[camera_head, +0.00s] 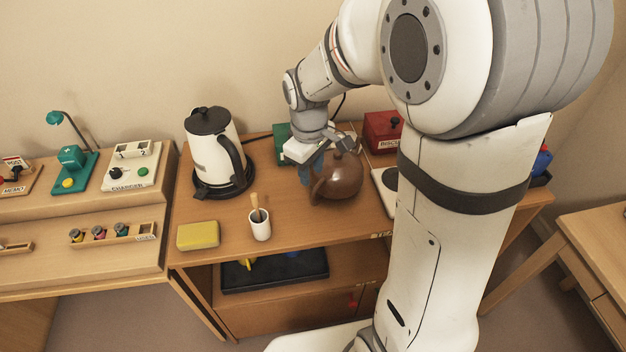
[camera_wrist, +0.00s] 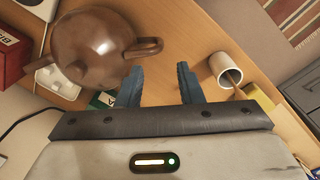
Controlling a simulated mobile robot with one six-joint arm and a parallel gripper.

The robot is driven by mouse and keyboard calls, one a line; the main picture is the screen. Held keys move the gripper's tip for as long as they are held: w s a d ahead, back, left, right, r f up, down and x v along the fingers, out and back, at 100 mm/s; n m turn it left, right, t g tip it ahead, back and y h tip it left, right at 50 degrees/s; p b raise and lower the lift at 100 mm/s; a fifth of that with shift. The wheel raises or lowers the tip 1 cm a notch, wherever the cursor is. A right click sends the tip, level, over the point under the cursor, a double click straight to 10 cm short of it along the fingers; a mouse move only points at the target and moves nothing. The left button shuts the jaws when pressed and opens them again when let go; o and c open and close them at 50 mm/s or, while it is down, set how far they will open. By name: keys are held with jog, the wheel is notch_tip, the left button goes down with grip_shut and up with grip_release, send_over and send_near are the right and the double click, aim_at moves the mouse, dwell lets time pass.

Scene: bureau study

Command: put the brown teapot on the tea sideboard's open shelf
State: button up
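The brown teapot (camera_head: 340,180) stands upright on top of the wooden tea sideboard (camera_head: 215,220), right of its middle. In the wrist view the teapot (camera_wrist: 92,48) is at upper left, its handle pointing right toward my fingers. My gripper (camera_head: 310,172) is beside the teapot's left side in the head view. In the wrist view my gripper (camera_wrist: 158,85) has its blue fingers apart with nothing between them, just short of the handle. The sideboard's open shelf (camera_head: 345,270) is below the top and holds a black tray (camera_head: 275,283) at its left.
A white kettle (camera_head: 213,145), a yellow sponge (camera_head: 198,235) and a white cup with a brush (camera_head: 260,227) stand left of the teapot. A red box (camera_head: 382,130) and green box (camera_head: 282,140) are behind. My arm hides the sideboard's right part. The shelf looks clear right of the tray.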

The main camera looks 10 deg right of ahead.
jog(key=s+d+r+m+t, duration=0.1)
jog(key=s+d+r+m, duration=0.1)
jog(key=s+r, duration=0.3)
jog(key=shift+s+d+m, duration=0.4)
jog(key=shift+s+m, duration=0.05)
jog(key=shift+m, duration=0.25)
jog(key=s+d+m, duration=0.1)
jog(key=s, duration=0.2)
jog(key=s+r+m, duration=0.1)
jog(key=s+m, duration=0.1)
jog(key=s, duration=0.1)
jog(key=s+d+r+m+t, duration=0.1)
jog(key=s+m, duration=0.1)
jog(key=s, duration=0.1)
jog(key=shift+s+d, duration=0.15)
jog(key=shift+d, duration=0.15)
jog(key=shift+s, duration=0.3)
